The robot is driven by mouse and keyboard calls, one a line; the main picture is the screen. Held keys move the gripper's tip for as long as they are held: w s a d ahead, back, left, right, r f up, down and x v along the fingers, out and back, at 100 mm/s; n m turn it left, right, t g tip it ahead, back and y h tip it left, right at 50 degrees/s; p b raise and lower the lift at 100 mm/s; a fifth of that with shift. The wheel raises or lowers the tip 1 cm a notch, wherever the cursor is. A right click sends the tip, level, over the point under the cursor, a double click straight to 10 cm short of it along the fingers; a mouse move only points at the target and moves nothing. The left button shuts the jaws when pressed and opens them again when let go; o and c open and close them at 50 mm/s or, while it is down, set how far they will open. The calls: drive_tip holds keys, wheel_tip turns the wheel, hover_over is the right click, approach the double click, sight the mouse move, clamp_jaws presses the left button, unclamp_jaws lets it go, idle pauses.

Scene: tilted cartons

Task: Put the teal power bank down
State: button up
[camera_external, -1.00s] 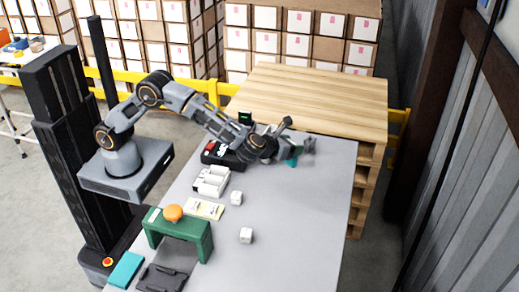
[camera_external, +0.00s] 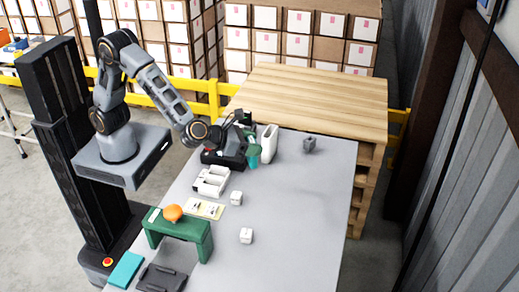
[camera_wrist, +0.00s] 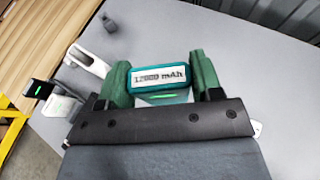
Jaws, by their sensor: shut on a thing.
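The teal power bank (camera_wrist: 160,77), with a white "12000 mAh" label and a green light, is between the green fingers of my gripper (camera_wrist: 160,84) in the wrist view. The fingers are shut on its two sides. In the external view my gripper (camera_external: 251,150) is over the far left part of the grey table (camera_external: 300,200). The power bank (camera_external: 253,162) shows there as a small teal patch, partly hidden by the gripper. I cannot tell whether its lower end touches the table.
A white upright holder (camera_external: 269,145) stands just right of my gripper, and a black tray (camera_external: 222,158) just left. A dark grey object (camera_external: 309,144) is farther right. A white rack (camera_external: 211,181), small white cubes and a green stand (camera_external: 180,236) lie nearer. The table's right side is clear.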

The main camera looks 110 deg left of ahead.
drive_tip(key=w+d+f+p, duration=0.1)
drive_tip(key=w+f, duration=0.3)
drive_tip(key=w+d+f+m+t+h+p, duration=0.1)
drive_tip(key=w+d+f, duration=0.1)
drive_tip(key=w+f, duration=0.3)
drive_tip(key=w+d+f+m+p, duration=0.1)
drive_tip(key=w+d+f+p, duration=0.1)
drive_tip(key=w+f, duration=0.2)
drive_tip(key=shift+w+d+f+h, duration=0.1)
drive_tip(key=shift+w+f+h, duration=0.1)
drive_tip(key=shift+f, duration=0.2)
drive_tip(key=shift+w+d+f+h, duration=0.1)
drive_tip(key=shift+f+h, duration=0.1)
drive_tip(key=shift+f, duration=0.4)
drive_tip(key=shift+f, duration=0.2)
drive_tip(key=o, duration=1)
drive_tip(key=shift+r, duration=0.1)
